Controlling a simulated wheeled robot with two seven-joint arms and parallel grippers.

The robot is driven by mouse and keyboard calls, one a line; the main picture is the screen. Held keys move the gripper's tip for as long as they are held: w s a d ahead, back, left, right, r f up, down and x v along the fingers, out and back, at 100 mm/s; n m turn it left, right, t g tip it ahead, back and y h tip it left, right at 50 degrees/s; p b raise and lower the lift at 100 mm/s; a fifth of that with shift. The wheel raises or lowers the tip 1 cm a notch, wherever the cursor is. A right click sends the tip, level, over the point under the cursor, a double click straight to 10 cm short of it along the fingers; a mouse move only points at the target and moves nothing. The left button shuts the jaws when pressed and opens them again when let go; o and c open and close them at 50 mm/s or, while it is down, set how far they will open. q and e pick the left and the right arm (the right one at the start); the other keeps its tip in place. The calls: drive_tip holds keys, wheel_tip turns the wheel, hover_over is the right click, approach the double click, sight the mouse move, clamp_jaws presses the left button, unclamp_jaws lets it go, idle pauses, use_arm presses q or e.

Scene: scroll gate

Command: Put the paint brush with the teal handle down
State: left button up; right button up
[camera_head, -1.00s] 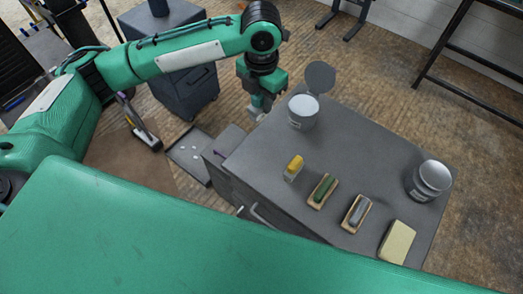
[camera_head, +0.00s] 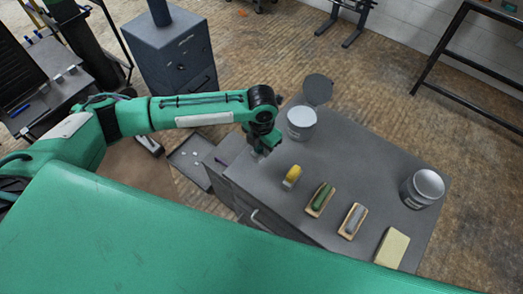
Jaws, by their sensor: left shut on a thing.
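My left gripper (camera_head: 264,151) is low over the left back part of the grey cabinet top (camera_head: 340,150), beside the open paint can (camera_head: 301,126). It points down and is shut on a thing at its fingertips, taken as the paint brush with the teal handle. The brush is too small and hidden by the green gripper to make out its handle or bristles. I cannot tell whether it touches the cabinet top. My right gripper is not in view.
On the cabinet top are a yellow item (camera_head: 292,176), a green-topped brush (camera_head: 320,198), a grey-topped brush (camera_head: 353,220), a cream block (camera_head: 392,248) and another can (camera_head: 428,184). A dark tray (camera_head: 188,161) lies left of the cabinet. The back middle of the top is clear.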

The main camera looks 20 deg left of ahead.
sight(262, 155)
use_arm(q)
wheel_tip(262, 155, down, 3)
drive_tip(key=shift+r+p, duration=0.1)
drive_tip(key=shift+p, duration=0.7)
drive_tip(key=shift+f, duration=0.55)
drive_tip(key=o, duration=0.9)
drive_tip(key=shift+f, duration=0.1)
drive_tip(key=shift+f+b, duration=0.35)
drive_tip(key=shift+b, duration=0.2)
drive_tip(key=r+b, duration=0.1)
drive_tip(key=r, duration=0.1)
drive_tip(key=r+b, duration=0.1)
drive_tip(key=r, duration=0.2)
drive_tip(key=shift+w+a+b, duration=0.15)
drive_tip(key=shift+w+b, duration=0.05)
drive_tip(key=shift+b, duration=0.2)
wheel_tip(262, 155, up, 9)
drive_tip(key=shift+s+r+b, duration=0.1)
drive_tip(key=shift+r+b, duration=0.05)
drive_tip(key=shift+b, duration=0.45)
